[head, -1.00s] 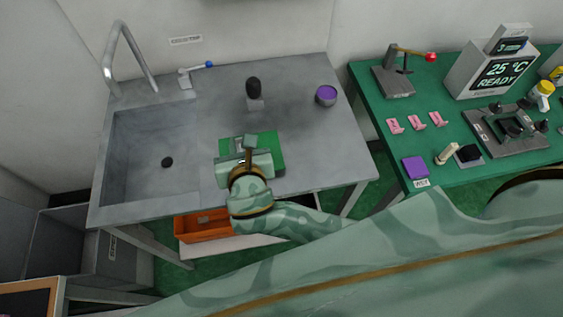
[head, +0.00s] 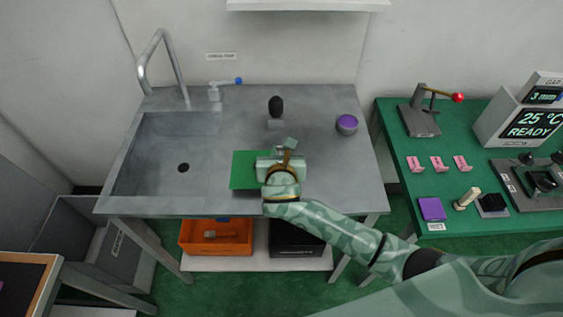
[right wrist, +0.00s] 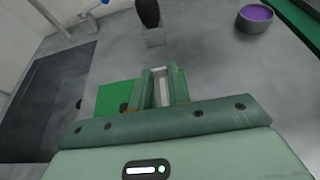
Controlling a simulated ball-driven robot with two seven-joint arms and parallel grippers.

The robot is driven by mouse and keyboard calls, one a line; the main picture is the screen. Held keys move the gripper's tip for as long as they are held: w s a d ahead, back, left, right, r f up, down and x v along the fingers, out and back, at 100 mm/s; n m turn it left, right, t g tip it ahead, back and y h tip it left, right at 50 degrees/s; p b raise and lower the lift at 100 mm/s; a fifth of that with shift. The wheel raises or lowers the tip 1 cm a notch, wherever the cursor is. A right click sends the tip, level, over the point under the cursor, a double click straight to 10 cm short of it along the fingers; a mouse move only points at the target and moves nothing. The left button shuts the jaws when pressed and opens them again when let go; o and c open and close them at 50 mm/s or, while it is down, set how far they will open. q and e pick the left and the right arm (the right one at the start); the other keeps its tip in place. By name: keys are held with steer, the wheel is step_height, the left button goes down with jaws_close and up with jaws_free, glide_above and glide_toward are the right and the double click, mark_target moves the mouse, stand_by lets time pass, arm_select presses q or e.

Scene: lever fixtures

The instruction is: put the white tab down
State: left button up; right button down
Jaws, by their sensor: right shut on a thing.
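The white tab (right wrist: 162,86) shows in the right wrist view as a pale strip between the two green fingers of my right gripper. My right gripper (right wrist: 164,84) is shut on it. In the head view the right gripper (head: 281,158) is over the right part of a green mat (head: 243,171) on the grey sink counter. The hand hides the tab there, and I cannot tell whether the tab touches the mat. My left gripper is not in view.
A black rounded knob on a grey block (head: 276,112) stands behind the gripper. A purple-topped cup (head: 347,124) stands at the counter's right. The sink basin (head: 168,155) is on the left. An orange bin (head: 215,238) sits below. A green table (head: 450,150) holds fixtures.

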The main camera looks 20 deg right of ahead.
steer(key=shift+w+d+f, duration=0.1)
steer(key=shift+w+f, duration=0.1)
steer(key=shift+f, duration=0.05)
steer(key=f, duration=0.1)
steer(key=f+b, duration=0.2)
steer(key=shift+w+d+f, duration=0.15)
steer(key=shift+d+f, duration=0.1)
steer(key=shift+f, duration=0.15)
steer(key=shift+r, duration=0.1)
steer(key=c, duration=1.6)
jaws_free()
steer(key=p+v, duration=0.3)
steer(key=v, duration=0.9)
